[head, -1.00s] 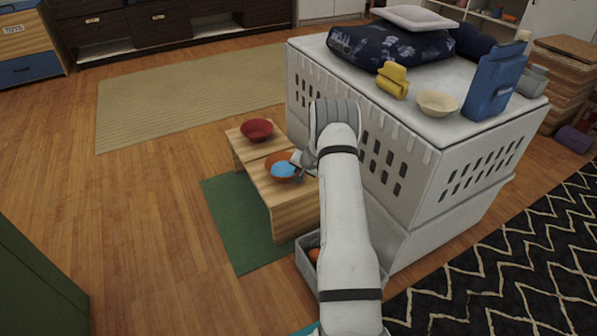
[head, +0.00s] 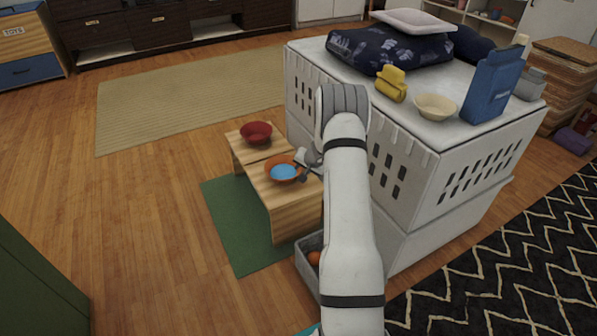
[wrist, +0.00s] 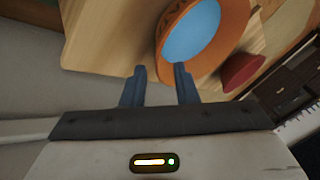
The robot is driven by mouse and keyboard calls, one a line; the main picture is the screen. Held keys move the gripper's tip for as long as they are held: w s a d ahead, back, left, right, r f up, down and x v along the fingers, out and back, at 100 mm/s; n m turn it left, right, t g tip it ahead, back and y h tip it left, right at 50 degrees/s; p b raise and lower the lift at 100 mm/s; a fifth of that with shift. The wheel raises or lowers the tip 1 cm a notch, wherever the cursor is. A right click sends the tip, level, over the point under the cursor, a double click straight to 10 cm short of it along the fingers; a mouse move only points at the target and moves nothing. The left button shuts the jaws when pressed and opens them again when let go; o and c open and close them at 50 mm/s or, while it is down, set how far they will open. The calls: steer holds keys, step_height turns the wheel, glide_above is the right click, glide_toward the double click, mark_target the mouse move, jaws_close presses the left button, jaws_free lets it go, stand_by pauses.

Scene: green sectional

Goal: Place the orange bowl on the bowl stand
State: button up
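The orange bowl (head: 283,180), with a blue inside, sits upright on the near part of the light wooden bowl stand (head: 283,208). In the wrist view, the orange bowl (wrist: 237,50) lies just beyond the fingers, and the stand (wrist: 110,35) is to its left. My gripper (head: 304,170) is at the bowl's right side in the head view. In the wrist view my gripper (wrist: 160,70) has its fingers apart. The right fingertip overlaps the rim in the picture, and the left is outside it. I cannot tell whether they touch the bowl.
A red bowl (head: 256,134) sits on the stand's far part. A white crate (head: 420,180) stands close on the right, bearing a cream bowl (head: 436,106), a yellow object (head: 391,84) and a blue box (head: 495,85). A grey bin (head: 308,266) is below.

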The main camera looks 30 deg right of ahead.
steer(key=v, duration=0.7)
steer(key=s+a+r+n+g+y, duration=0.1)
steer(key=s+a+r+n, duration=0.3)
steer(key=a+r, duration=0.45)
steer(key=s+a+r+n+g+y, duration=0.1)
steer(key=s+a+r+y, duration=0.1)
steer(key=s+a+r, duration=0.65)
steer(key=s+a+r+n+g+h, duration=0.1)
steer(key=s+a, duration=0.3)
steer(key=s, duration=0.8)
steer(key=s+a+r+n+g+h, duration=0.2)
steer(key=s+a+r+n+g, duration=0.1)
steer(key=s, duration=0.9)
steer(key=shift+s+a+r+h+p, duration=0.2)
steer(key=shift+a+r+h+p, duration=0.15)
steer(key=shift+a+r, duration=0.45)
steer(key=shift+a+f, duration=0.1)
steer(key=shift+a, duration=0.05)
step_height(320, 180, up, 39)
steer(key=t+p, duration=0.1)
steer(key=p, duration=3.5)
steer(key=shift+d+t, duration=0.25)
steer(key=shift+t, duration=0.05)
